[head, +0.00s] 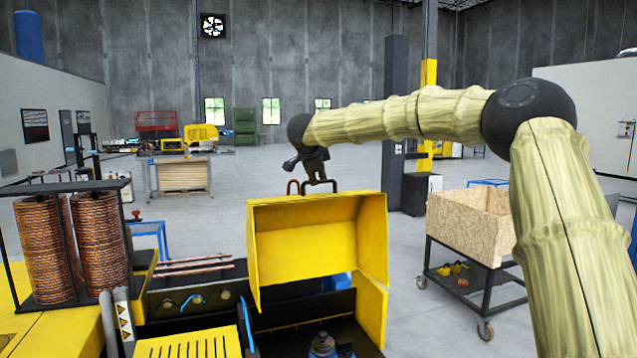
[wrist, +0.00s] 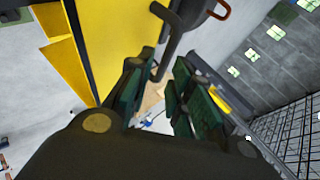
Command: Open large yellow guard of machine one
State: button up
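The large yellow guard (head: 325,240) is a hood on the machine in the foreground of the head view. It is tilted up, with its hollow inside facing me and the machine interior exposed below. A dark handle (head: 320,184) is on its top edge. My gripper (head: 310,163) is just above this handle. In the wrist view, my gripper (wrist: 160,95) has its green-padded fingers apart. The dark handle (wrist: 180,35) runs down toward the gap between them; whether it touches a finger is unclear. The yellow guard also shows at upper left (wrist: 100,30).
Copper coils (head: 72,245) stand on a rack at the left. Copper tubes (head: 195,264) lie beside the guard. A wooden box (head: 468,222) on a cart stands at the right. Another yellow machine (head: 200,134) stands farther back. Open floor lies behind the guard.

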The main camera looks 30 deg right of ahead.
jog(key=shift+v, duration=2.65)
jog(key=shift+f, duration=0.1)
